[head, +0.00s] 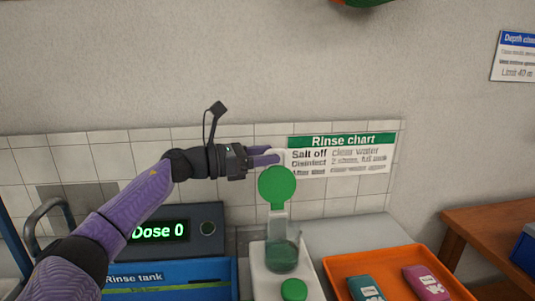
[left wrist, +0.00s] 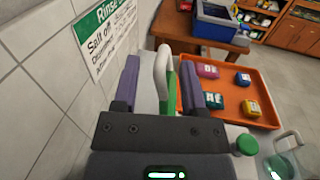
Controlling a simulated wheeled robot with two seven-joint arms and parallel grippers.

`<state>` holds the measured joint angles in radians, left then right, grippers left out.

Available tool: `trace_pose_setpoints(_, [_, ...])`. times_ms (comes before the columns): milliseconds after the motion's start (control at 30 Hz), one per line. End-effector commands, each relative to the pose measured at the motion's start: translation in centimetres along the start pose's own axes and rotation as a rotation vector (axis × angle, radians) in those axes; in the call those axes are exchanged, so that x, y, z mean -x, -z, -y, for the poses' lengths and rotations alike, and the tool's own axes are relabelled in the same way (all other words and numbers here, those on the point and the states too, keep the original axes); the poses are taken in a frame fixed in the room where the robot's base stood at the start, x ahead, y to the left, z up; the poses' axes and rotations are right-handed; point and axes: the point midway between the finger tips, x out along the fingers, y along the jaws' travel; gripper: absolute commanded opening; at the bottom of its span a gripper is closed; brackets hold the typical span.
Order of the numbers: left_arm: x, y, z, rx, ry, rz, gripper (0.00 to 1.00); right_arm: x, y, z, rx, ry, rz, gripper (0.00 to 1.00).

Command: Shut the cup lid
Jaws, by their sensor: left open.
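The clear cup (head: 282,256) stands on a white base in the head view, with dark green contents. Its round green lid (head: 277,186) stands upright above and behind the cup, so the cup is open. My left gripper (head: 265,156) points right, just behind and above the lid. It is open; in the left wrist view its purple fingers (left wrist: 160,88) stand on either side of a white curved piece (left wrist: 161,65) and a thin green edge, probably the lid seen edge-on. I cannot tell whether they touch. My right gripper is not in view.
A green round knob (head: 294,289) sits in front of the cup. An orange tray (head: 335,264) with coloured packs lies to the right. A dose display (head: 160,231) and blue rinse tank (head: 170,274) are left. The tiled wall (head: 105,155) with a rinse chart is close behind.

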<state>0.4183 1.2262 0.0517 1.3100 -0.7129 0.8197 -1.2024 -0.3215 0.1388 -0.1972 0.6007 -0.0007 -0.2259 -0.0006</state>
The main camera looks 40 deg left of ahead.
Motion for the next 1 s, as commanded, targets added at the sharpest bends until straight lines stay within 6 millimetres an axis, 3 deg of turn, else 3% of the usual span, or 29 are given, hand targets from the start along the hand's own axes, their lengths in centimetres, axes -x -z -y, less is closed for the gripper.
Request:
trace_pose_setpoints(367, [-0.7, 0.0, 0.1, 0.000, 0.002, -0.001, 0.54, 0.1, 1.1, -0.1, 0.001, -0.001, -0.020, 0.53])
trace_pose_setpoints(400, [-0.7, 0.0, 0.1, 0.000, 0.002, -0.001, 0.52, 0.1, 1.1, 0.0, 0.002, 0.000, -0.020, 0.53])
trace_pose_setpoints(600, [-0.7, 0.0, 0.1, 0.000, 0.002, -0.002, 0.10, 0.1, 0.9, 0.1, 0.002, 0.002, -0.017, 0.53])
trace_pose_setpoints(667, [-0.7, 0.0, 0.1, 0.000, 0.002, -0.002, 0.00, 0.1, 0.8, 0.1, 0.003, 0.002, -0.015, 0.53])
trace_pose_setpoints(1000, [-0.7, 0.0, 0.1, 0.000, 0.002, -0.002, 0.00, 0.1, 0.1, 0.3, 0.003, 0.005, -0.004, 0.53])
